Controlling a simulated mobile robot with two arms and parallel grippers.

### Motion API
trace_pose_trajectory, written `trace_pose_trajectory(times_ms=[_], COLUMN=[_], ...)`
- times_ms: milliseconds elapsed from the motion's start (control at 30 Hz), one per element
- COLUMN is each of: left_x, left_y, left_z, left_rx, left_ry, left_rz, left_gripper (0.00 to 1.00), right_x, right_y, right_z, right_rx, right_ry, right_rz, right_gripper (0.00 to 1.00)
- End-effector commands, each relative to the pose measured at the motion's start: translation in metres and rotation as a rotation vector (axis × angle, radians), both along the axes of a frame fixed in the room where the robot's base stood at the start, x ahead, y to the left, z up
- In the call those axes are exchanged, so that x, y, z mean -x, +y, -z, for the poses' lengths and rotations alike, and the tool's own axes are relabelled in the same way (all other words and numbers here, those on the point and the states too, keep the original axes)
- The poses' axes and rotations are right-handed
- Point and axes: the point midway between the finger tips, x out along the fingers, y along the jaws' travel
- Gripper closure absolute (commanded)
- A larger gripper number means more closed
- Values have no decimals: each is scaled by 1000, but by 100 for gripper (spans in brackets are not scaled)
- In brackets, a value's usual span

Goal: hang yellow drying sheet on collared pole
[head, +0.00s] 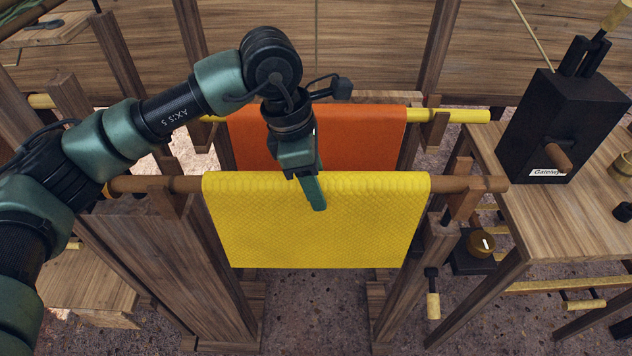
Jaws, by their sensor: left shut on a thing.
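The yellow drying sheet (270,225) has a scaly texture and hangs over a brown front pole (470,184), its near flap falling straight in front. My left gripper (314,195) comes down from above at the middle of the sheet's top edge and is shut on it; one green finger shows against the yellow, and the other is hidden. The front pole rests on wooden posts at both sides. A yellow rear pole (465,116) carries an orange sheet (365,135). I cannot make out clearly which pole has a collar. My right gripper is out of view.
A wooden table (570,225) at right holds a black box (550,125) with a crank knob and a label. Wooden posts stand close on both sides of the sheets. Gravelly floor (315,310) shows below the yellow sheet.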

Motion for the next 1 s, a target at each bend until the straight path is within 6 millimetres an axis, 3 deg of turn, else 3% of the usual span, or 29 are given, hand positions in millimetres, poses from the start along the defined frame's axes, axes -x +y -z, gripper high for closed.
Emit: trace_pose_trajectory(times_ms=[133,167,233,267,800,1000], left_x=[0,0,0,0,0,0], left_y=[0,0,0,0,1,1], left_z=[1,1,2,2,2,-9], left_rx=[-1,-1,-2,-2,-3,-2], left_ry=[1,1,2,2,2,2], left_rz=[0,0,0,0,0,0], left_gripper=[100,52,32,29,29,29], right_x=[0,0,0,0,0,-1], right_y=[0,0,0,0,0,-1], right_z=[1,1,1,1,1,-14], right_rx=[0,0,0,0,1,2], right_ry=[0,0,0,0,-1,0], right_rz=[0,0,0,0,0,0], right_gripper=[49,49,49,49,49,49])
